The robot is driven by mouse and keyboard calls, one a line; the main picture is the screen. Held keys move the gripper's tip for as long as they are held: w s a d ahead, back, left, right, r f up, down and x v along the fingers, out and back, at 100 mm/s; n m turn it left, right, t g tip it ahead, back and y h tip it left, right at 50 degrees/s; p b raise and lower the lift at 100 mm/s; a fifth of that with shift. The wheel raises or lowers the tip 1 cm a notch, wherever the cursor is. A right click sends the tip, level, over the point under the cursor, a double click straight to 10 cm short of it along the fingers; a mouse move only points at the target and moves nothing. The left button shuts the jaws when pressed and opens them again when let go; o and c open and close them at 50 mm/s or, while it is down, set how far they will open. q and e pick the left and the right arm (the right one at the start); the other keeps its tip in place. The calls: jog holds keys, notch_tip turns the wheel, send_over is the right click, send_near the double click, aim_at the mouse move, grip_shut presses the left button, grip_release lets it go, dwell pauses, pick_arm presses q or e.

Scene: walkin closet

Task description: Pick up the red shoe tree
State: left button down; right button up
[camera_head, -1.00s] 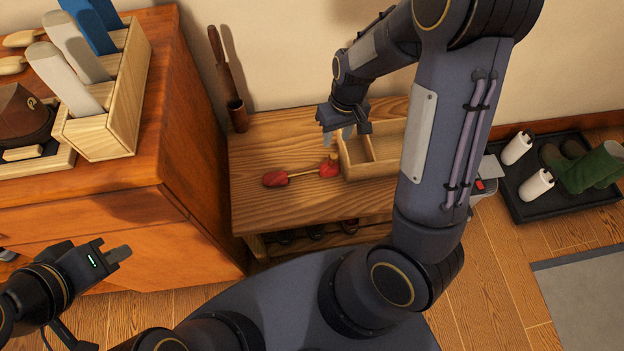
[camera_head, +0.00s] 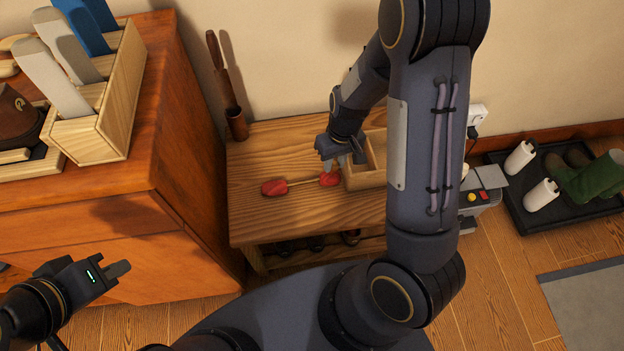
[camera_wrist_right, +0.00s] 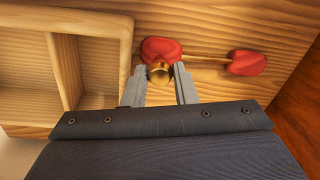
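The red shoe tree (camera_head: 274,188) lies on the wooden bench, with a red piece at each end joined by a thin wooden rod. It also shows in the right wrist view (camera_wrist_right: 247,63), where a brass knob sticks up at its near red end. My right gripper (camera_head: 338,166) is over that end, beside the divided wooden box. In the wrist view its fingers (camera_wrist_right: 165,82) are apart, one on each side of the knob, with gaps visible. My left gripper (camera_head: 118,269) is empty at the lower left, in front of the dresser; its finger gap is hidden.
The divided wooden box (camera_head: 368,183) stands close to the shoe tree's right end. The orange-brown dresser (camera_head: 110,220) rises left of the bench (camera_head: 265,216). A brown shoehorn in a holder (camera_head: 237,124) stands at the back. Bare bench lies in front of the shoe tree.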

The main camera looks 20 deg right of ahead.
grip_shut()
jog(key=shift+r, duration=0.1)
